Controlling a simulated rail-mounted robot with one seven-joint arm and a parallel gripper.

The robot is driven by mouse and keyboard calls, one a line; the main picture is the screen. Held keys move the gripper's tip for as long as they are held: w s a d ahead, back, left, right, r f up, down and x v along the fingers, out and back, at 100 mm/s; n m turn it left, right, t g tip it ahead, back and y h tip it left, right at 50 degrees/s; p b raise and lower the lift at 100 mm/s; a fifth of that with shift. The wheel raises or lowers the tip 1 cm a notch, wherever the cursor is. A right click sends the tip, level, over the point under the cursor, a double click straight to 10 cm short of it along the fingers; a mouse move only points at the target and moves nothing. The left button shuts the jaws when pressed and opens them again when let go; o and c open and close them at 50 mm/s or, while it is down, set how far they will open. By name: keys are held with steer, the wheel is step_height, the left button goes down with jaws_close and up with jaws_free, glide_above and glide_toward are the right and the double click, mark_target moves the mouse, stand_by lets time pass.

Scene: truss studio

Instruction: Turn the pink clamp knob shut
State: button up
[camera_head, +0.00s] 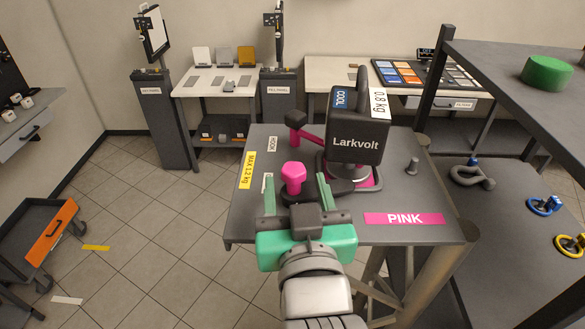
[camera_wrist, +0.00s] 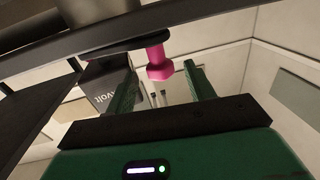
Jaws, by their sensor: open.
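The pink clamp knob (camera_head: 293,174) stands on the dark table (camera_head: 250,205), in front of and to the left of a black block lettered Larkvolt (camera_head: 358,140). In the wrist view the pink knob (camera_wrist: 158,66) shows just beyond my fingertips, nearer the right finger. My gripper (camera_head: 297,192) has green fingers spread apart, one on each side of the knob in the head view. In the wrist view its fingers (camera_wrist: 160,75) are open with nothing held between them. I cannot tell whether either finger touches the knob. The clamp's base is partly hidden by my gripper.
A pink lever with a dark end (camera_head: 297,119) sits left of the Larkvolt block. A PINK label (camera_head: 403,218) and a grey peg (camera_head: 412,165) are on the right of the table. A neighbouring table holds a shackle (camera_head: 472,176) and coloured rings.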

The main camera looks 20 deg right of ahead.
mark_target(295, 183)
steer(key=shift+x, duration=1.85)
